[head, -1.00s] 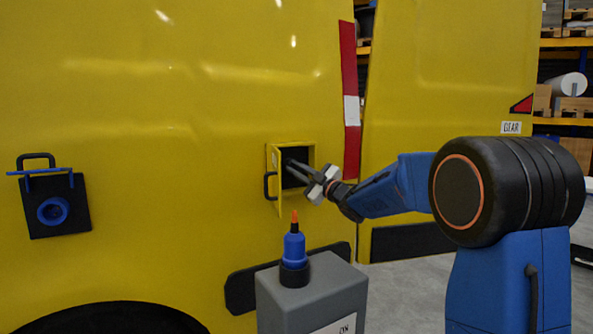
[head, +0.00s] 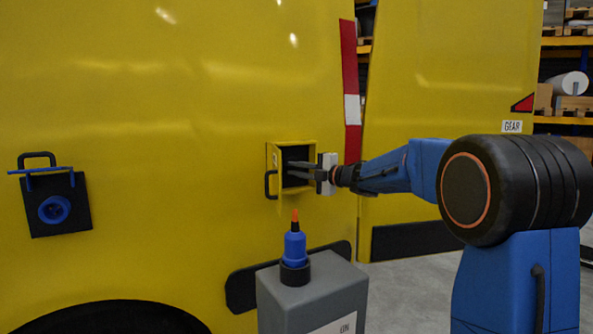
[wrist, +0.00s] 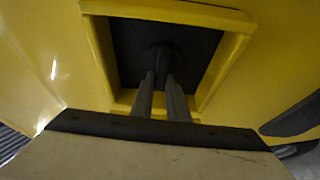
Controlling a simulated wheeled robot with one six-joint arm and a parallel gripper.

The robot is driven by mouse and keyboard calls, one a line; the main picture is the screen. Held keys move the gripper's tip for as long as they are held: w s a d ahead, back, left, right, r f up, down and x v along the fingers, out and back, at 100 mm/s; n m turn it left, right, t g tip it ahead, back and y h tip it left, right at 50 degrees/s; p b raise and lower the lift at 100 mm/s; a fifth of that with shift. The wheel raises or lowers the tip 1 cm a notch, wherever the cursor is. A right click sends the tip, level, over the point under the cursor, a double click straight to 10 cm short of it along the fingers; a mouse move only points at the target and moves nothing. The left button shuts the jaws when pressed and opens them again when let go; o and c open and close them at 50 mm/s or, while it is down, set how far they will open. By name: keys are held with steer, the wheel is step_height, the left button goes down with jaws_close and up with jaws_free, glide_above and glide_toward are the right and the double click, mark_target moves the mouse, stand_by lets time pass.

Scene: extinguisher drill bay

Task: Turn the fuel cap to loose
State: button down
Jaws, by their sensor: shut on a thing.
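The fuel recess is an open yellow-framed box (head: 309,145) in the vehicle's side, with a dark interior. My gripper (head: 292,169) reaches into it from the right. In the wrist view my gripper (wrist: 160,76) has its two grey fingers close together on a small dark round fuel cap (wrist: 163,57) in the recess. The cap is dark on a dark back plate, and the fingers partly hide it. I cannot read its turn angle or any mark on it.
The open hatch door (head: 276,172) with a black handle stands at the recess's left. A grey pedestal (head: 325,290) with a blue, orange-tipped bottle (head: 295,246) stands below. A black panel with a blue round fitting (head: 53,209) is at far left.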

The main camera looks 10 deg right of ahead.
steer(key=shift+f+g, duration=0.1)
steer(key=shift+g, duration=0.2)
steer(key=c, duration=1.7)
jaws_free()
steer(key=v, duration=1.7)
steer(key=shift+s+d+f, duration=0.1)
steer(key=shift+s, duration=0.1)
